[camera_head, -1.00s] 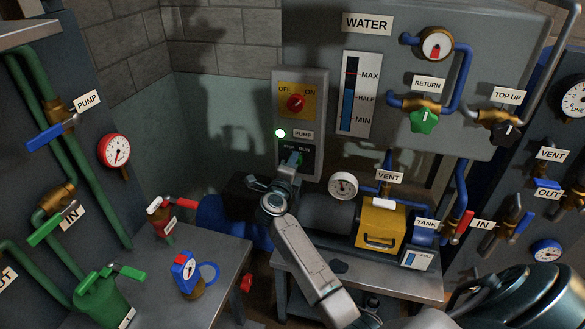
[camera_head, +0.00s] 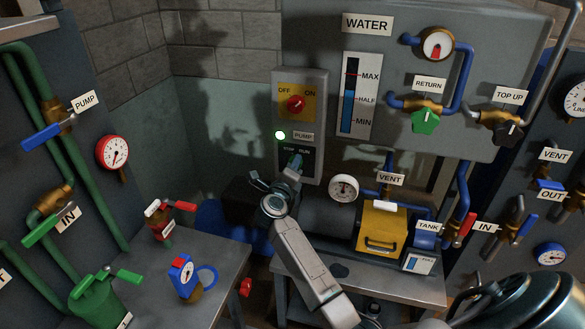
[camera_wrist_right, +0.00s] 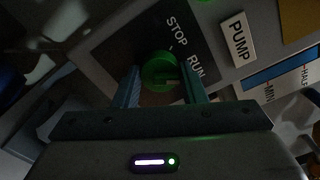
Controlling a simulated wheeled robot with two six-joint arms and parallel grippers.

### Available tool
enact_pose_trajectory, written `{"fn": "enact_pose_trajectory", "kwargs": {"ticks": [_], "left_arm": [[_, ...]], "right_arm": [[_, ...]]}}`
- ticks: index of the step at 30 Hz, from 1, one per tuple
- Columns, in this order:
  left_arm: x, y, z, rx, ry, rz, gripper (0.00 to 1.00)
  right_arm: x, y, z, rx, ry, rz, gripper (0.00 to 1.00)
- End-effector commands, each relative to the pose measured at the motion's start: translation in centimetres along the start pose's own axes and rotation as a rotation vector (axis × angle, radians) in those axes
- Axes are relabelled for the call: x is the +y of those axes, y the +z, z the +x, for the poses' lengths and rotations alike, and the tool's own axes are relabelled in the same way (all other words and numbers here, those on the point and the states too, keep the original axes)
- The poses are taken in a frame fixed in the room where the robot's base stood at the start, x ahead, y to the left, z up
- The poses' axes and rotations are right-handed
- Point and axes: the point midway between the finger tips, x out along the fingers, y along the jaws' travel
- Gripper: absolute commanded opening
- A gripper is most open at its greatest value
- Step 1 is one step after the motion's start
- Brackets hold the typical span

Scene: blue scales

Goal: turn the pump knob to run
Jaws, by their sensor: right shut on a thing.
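The pump knob (camera_wrist_right: 160,72) is round and green, on a dark plate marked STOP and RUN in the right wrist view. A pale mark on it lies toward its lower right, on the RUN side; its exact setting is hard to read. My right gripper (camera_wrist_right: 161,88) is shut on the knob, one finger on each side. In the head view my right gripper (camera_head: 295,164) reaches the dark STOP/RUN plate (camera_head: 308,165) and mostly hides the knob. A green lamp (camera_head: 280,135) glows beside the PUMP label (camera_head: 303,136). My left gripper is not in view.
A red OFF/ON switch (camera_head: 296,104) sits above on the same grey box. A vent gauge (camera_head: 343,188) and a yellow box (camera_head: 380,230) stand to the right of my arm.

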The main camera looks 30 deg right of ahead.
Motion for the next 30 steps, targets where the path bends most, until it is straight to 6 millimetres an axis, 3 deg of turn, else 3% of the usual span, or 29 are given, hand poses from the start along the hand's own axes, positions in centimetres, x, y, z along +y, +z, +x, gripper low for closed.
{"fn": "enact_pose_trajectory", "kwargs": {"ticks": [2,3,6,17,30], "left_arm": [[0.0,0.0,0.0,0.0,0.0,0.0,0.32],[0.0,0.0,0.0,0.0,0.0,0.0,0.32],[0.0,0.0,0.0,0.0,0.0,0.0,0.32],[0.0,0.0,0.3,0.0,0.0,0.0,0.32],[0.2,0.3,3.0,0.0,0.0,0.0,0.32]], "right_arm": [[0.2,-0.1,-0.1,0.003,0.004,0.0,0.15],[0.2,-0.1,-0.1,0.003,0.004,0.0,0.43],[0.2,-0.1,-0.1,0.002,0.003,0.0,0.59],[0.2,-0.1,-0.7,0.0,0.002,0.002,0.59],[0.5,-0.2,-8.8,0.002,0.005,0.003,0.59]]}}
